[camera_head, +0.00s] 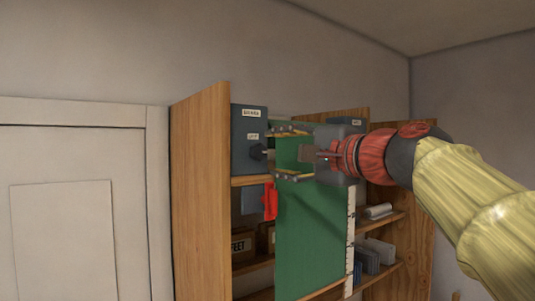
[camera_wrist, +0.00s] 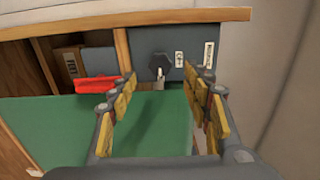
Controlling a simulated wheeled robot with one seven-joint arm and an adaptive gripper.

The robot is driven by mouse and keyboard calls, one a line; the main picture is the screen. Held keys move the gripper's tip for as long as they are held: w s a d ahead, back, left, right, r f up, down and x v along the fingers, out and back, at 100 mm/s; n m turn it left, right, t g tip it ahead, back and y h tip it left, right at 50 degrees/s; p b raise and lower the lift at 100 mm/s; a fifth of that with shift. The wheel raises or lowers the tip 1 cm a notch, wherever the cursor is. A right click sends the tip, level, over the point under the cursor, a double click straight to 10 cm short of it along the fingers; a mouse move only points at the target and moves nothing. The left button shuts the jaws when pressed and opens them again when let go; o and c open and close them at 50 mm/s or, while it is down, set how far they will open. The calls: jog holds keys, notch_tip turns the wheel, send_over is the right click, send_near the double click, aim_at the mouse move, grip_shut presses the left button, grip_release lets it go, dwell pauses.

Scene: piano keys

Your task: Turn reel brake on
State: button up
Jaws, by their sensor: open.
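A blue-grey box (camera_head: 249,118) with white labels stands at the top left of the shelf unit; the label text is too small to read surely. A dark knob (camera_head: 257,152) sticks out of its face. In the wrist view the knob (camera_wrist: 160,64) is dark and six-sided, with a small pale tip below it, near a label with a mark. My gripper (camera_head: 271,153) is open and empty, facing the box. In the wrist view its fingers (camera_wrist: 168,84) are spread, one to each side of the knob. Touching cannot be told.
A green panel (camera_head: 312,235) stands under my gripper. A red piece (camera_head: 270,201) hangs at the panel's left edge. Wooden shelves (camera_head: 200,195) surround the box, with boxes below and books at right. A white door (camera_head: 70,220) is at the left.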

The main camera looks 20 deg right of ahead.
jog(key=shift+v, duration=2.65)
jog(key=s+d+f+n+g+h+b, duration=0.1)
jog(key=d+f+n+g+h+b, duration=0.15)
jog(key=f, duration=1.15)
jog(key=s+d+f+n+g+h+b, duration=0.1)
jog(key=d+f+n+g, duration=0.15)
jog(key=f, duration=1.15)
jog(key=s+a+f+n+g+b, duration=0.2)
jog(key=s+f+b, duration=0.3)
jog(key=f, duration=1.1)
jog(key=s+a+f+n+g+h+b, duration=0.1)
jog(key=s+f+b, duration=0.5)
jog(key=f, duration=1)
jog(key=s+a+f+n+g+h+b, duration=0.1)
jog(key=s+a+f+n+g+b, duration=0.2)
jog(key=f, duration=1.3)
jog(key=s+a+n+b, duration=0.2)
jog(key=n+b, duration=0.1)
jog(key=b, duration=0.2)
jog(key=shift+s+a+n+g+b, duration=0.3)
jog(key=shift+s, duration=0.1)
jog(key=shift+f, duration=0.15)
